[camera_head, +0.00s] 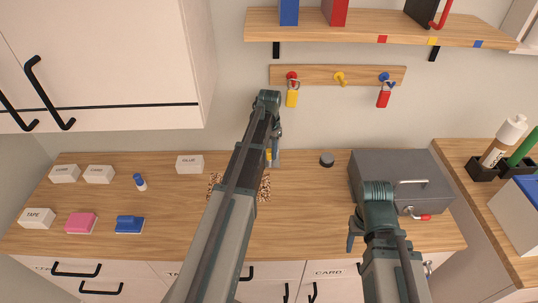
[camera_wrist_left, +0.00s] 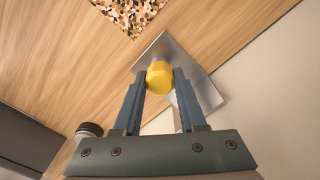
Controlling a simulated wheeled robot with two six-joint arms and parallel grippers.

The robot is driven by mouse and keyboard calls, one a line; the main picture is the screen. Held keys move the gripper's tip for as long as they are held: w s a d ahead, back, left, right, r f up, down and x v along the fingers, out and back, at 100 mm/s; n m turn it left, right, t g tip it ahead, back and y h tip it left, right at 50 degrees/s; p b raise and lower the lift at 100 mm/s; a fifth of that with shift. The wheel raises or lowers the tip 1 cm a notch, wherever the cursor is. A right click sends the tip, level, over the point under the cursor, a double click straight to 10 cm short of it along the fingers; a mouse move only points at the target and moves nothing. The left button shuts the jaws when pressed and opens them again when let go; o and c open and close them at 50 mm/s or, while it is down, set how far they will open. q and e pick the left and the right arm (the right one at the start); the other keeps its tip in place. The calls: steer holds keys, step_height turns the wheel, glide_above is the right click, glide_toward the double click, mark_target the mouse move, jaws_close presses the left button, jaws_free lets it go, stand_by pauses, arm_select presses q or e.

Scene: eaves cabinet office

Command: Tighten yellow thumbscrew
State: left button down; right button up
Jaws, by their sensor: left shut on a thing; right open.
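The yellow thumbscrew (camera_wrist_left: 160,77) sits between the fingertips of my left gripper (camera_wrist_left: 159,84) in the left wrist view. It is in front of a grey metal plate (camera_wrist_left: 203,88). In the head view a small yellow part of the thumbscrew (camera_head: 268,155) shows beside my left gripper (camera_head: 273,150), near the back of the wooden counter (camera_head: 310,215). My left gripper is shut on the thumbscrew. My arm hides most of the metal piece in the head view. My right gripper (camera_head: 355,238) is open and empty, in front of the grey metal box.
The grey metal box (camera_head: 385,170) stands on the right of the counter. A small dark round object (camera_head: 327,160) lies left of it. A speckled mat (camera_head: 263,188) lies under my left arm. Labelled white blocks, a pink block (camera_head: 81,223) and a blue block (camera_head: 129,224) are at left.

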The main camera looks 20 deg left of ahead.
arm_select(q)
steer(key=m, duration=0.5)
steer(key=shift+m, duration=1.4)
steer(key=shift+m, duration=1.2)
steer(key=m, duration=0.4)
steer(key=shift+m, duration=0.8)
